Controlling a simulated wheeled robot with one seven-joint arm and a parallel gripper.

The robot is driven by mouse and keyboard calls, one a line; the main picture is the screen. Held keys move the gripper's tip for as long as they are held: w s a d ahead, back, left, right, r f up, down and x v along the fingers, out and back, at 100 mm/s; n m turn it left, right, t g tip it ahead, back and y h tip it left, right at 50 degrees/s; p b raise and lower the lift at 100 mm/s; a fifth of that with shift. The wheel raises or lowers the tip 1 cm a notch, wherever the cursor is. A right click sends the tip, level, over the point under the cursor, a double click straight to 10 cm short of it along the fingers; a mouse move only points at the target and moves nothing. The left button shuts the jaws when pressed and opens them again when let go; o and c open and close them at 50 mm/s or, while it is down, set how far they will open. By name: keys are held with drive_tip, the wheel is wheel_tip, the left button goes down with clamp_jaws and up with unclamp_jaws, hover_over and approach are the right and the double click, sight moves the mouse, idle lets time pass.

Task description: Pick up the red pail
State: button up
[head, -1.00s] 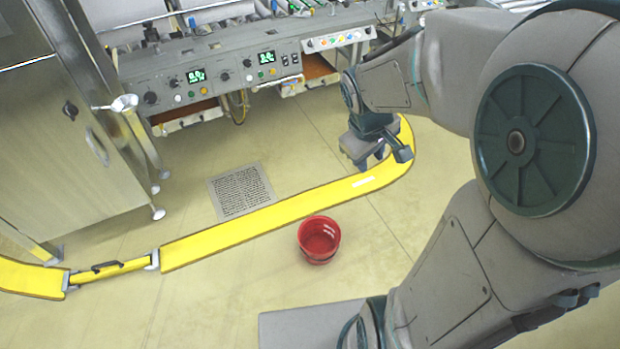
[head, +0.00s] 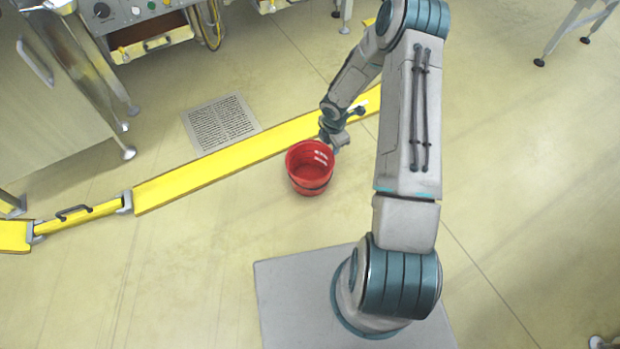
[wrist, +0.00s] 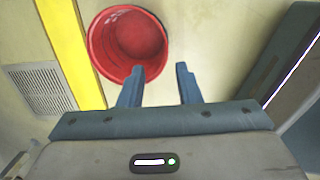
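The red pail (head: 310,168) stands upright on the floor in the head view, in front of the yellow barrier, and looks empty. In the wrist view the red pail (wrist: 128,45) lies just beyond the fingertips, slightly left of centre. In the head view my gripper (head: 338,140) is low, at the pail's right and far side, partly hidden by the pail.
The yellow barrier (head: 225,160) runs along the floor close behind the pail. A floor grate (head: 222,122) lies beyond it. Metal cabinets and a machine stand at the upper left. Open floor (head: 190,260) lies left of and in front of the pail.

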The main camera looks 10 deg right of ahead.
drive_tip(key=n+b, duration=0.2)
drive_tip(key=b, duration=0.3)
hover_over(324, 182)
drive_tip(key=shift+y, duration=0.4)
wheel_tip(324, 182, down, 16)
drive_tip(key=shift+s+f, duration=0.1)
drive_tip(key=shift+f, duration=0.05)
drive_tip(key=shift+f+b, duration=1.35)
drive_tip(key=shift+f, duration=1.55)
drive_tip(key=shift+r, duration=0.1)
clamp_jaws()
